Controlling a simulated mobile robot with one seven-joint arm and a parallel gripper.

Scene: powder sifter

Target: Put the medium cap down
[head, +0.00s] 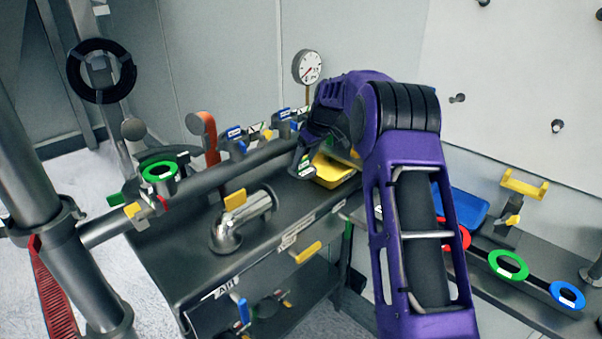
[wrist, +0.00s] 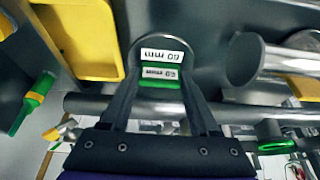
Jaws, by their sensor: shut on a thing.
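My gripper (wrist: 162,82) is shut on a grey round cap with white "60 mm" labels and a green band, the medium cap (wrist: 162,46). The cap sits between the two fingertips in the wrist view, above or on the dark bench top; I cannot tell whether it touches. In the head view my gripper (head: 304,152) is over the back of the bench, just left of the yellow tray (head: 335,172). There the cap is mostly hidden, with only a green-and-white label showing. The yellow tray (wrist: 75,45) also shows at upper left in the wrist view.
A metal pipe elbow (head: 240,222) stands on the bench (head: 185,270), left of my gripper. A long horizontal pipe with clamps (head: 225,165) runs along the bench's left side. A gauge (head: 307,67) stands behind. A side shelf at right holds a blue tray (head: 460,207) and coloured rings (head: 508,265).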

